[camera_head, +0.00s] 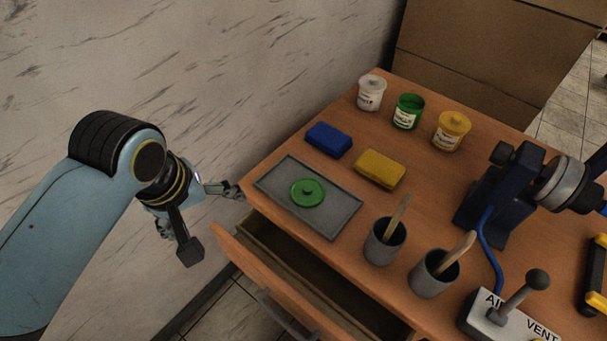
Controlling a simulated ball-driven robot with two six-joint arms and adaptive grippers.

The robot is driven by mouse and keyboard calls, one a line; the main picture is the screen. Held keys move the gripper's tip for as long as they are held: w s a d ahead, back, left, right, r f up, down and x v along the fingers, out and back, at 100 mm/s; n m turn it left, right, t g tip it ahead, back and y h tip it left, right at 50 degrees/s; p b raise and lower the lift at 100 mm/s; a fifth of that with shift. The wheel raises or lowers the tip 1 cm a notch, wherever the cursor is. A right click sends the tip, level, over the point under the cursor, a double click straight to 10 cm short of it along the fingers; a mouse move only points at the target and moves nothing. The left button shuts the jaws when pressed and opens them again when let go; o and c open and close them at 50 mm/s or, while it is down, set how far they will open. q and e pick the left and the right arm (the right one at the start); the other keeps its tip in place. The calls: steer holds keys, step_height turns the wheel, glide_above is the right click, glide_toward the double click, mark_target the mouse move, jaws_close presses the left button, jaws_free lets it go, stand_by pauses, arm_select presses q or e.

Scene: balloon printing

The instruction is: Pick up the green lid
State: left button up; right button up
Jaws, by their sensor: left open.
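The green lid (308,192) lies flat on a grey tray (338,221) near the left end of the wooden table, its small knob facing up. My left gripper (213,222) is open and empty, to the left of the tray and off the table's edge, apart from the lid. One finger points toward the table's left corner and the other hangs lower. An open green jar (407,112) stands at the back, between a white-lidded jar (371,93) and a yellow-lidded jar (451,131). My right gripper is not in view.
A blue block (328,139) and a yellow block (379,169) lie behind the tray. Two grey cups (384,243) with wooden sticks stand right of it. An open drawer (300,268) juts out below the front edge. A marble-patterned wall rises on the left.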

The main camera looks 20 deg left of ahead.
arm_select(q)
steer(key=w+d+r+n+p, duration=0.1)
steer(key=w+d+n, duration=0.3)
steer(key=w+n, duration=0.4)
steer(key=n+h, duration=0.2)
steer(key=n, duration=1.1)
glide_toward(306, 189)
steer(key=x, duration=0.4)
steer(key=shift+w+a+r, duration=0.1)
steer(key=shift+w, duration=0.15)
steer(key=b+x, duration=0.1)
steer(key=b, duration=0.1)
steer(key=b+x, duration=0.4)
steer(key=b, duration=0.1)
steer(key=shift+s+f, duration=0.2)
steer(key=shift+f, duration=0.1)
steer(key=shift+r, duration=0.15)
steer(key=shift+c, duration=0.3)
steer(key=c, duration=0.8)
